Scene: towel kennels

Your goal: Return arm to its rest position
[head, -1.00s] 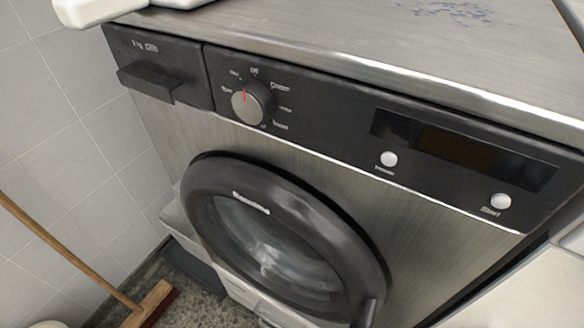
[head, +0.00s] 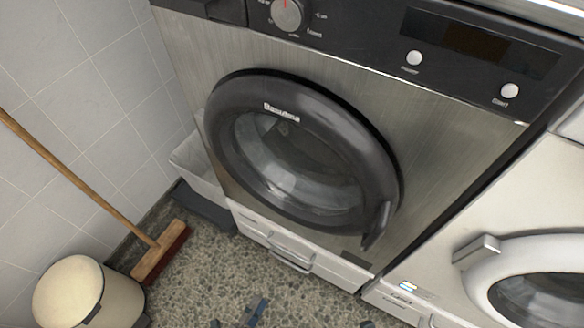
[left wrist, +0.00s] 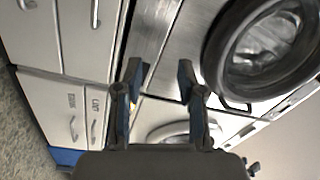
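My left gripper (head: 240,316) shows only by its blue-grey fingertips at the bottom edge of the head view, over the speckled floor. In the left wrist view, its two fingers (left wrist: 158,78) stand apart with nothing between them, so it is open and empty. A small dark tip at the bottom of the head view and a blue-dark piece at the lower right of the left wrist view may be my right gripper, but too little shows to tell its state. The arms themselves are mostly out of the head view.
A steel washing machine (head: 420,105) with a shut round door (head: 300,150) stands ahead. A white machine (head: 500,220) is at the right. A broom (head: 85,180) leans at the left wall near a cream-lidded bin (head: 75,290). Labelled drawers (left wrist: 60,105) show in the left wrist view.

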